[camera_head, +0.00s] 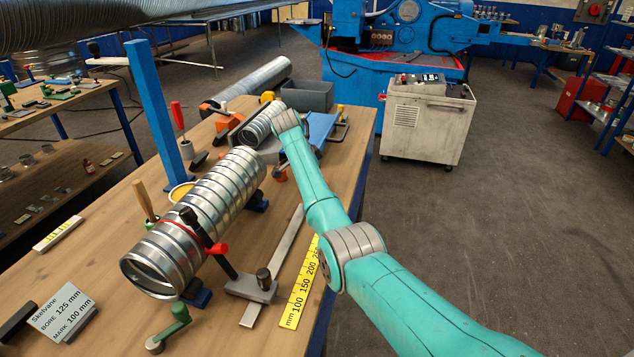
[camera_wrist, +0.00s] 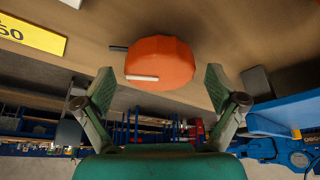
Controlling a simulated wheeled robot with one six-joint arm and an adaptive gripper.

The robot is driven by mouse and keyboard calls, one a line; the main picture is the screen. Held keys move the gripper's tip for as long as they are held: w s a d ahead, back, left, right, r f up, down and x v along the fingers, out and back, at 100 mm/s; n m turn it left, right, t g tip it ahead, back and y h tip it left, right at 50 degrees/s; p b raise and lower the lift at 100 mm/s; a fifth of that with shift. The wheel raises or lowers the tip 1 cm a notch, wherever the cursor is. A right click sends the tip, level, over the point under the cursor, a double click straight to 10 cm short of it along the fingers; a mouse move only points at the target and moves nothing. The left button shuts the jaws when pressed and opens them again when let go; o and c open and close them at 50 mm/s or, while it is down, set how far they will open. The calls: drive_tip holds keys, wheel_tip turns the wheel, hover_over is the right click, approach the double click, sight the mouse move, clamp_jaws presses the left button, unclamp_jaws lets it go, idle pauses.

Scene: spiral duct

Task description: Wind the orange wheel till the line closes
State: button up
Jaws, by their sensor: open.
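The orange wheel (camera_wrist: 160,62) fills the upper middle of the wrist view, with faceted sides. A pale bar shows on its near side, and a dark stub sticks out at its left. In the head view a small orange piece (camera_head: 281,176) shows beside my forearm; I cannot tell if it is the same wheel. My gripper (camera_wrist: 160,80) is open, its two fingers on either side of the wheel with gaps, not visibly touching it. In the head view my arm mostly hides the gripper. A ribbed metal duct (camera_head: 225,187) with a red line (camera_head: 185,228) around it lies on the bench.
The wooden bench (camera_head: 105,236) also carries a black clamp post (camera_head: 207,240), a yellow scale (camera_head: 300,287), a blue upright post (camera_head: 152,112), a grey bin (camera_head: 307,96) and a label sign (camera_head: 62,311). A grey cabinet (camera_head: 428,125) stands beyond.

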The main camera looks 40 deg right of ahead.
drive_tip(key=v, duration=1.2)
drive_tip(key=shift+d, duration=0.1)
